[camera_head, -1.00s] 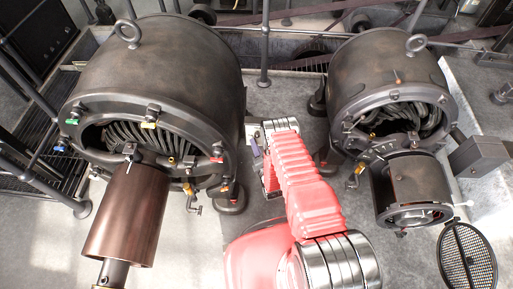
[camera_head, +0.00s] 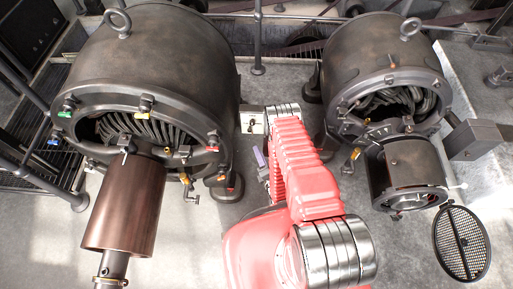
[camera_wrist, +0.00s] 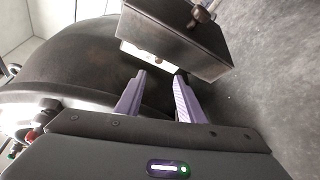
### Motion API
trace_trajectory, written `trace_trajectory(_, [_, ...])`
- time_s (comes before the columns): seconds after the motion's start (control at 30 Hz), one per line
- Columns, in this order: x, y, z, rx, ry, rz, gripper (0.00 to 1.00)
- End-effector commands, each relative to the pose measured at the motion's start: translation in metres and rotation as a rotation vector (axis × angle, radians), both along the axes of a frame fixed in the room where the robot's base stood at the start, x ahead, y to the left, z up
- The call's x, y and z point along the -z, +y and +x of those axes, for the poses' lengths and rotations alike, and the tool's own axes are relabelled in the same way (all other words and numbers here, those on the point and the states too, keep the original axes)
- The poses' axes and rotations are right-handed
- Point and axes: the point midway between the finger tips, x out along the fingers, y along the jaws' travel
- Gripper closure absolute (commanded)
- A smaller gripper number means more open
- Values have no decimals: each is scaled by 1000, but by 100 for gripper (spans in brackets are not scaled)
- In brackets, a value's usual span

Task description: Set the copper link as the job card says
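I cannot pick out the copper link or the job card in either view. My gripper (camera_wrist: 160,80) shows in the wrist view with its two purple fingers apart and nothing between them. The fingers point at a dark box (camera_wrist: 178,38) with a pale lit strip along its lower edge, beside a large dark rounded body (camera_wrist: 85,55). In the head view my gripper (camera_head: 262,160) is mostly hidden by my red arm, and one purple finger shows. It is just below a small pale box (camera_head: 252,122) at the right side of the left dynamo.
The large left dynamo (camera_head: 150,55) has coloured terminals on its front ring and a brown cylinder (camera_head: 126,208). The smaller right dynamo (camera_head: 378,55) has a dark drum (camera_head: 410,170) and an open round mesh cover (camera_head: 461,243). A railing post (camera_head: 258,40) stands behind. Grey floor lies between.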

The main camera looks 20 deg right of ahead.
Motion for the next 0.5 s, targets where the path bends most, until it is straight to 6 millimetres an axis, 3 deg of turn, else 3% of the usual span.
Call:
trace_trajectory(0.13, [-1,-1,-11,0,1,0,65])
trace_trajectory(0.43, [-2,-1,-12,0,1,0,65])
trace_trajectory(0.5, [-1,-1,-12,1,1,2,70])
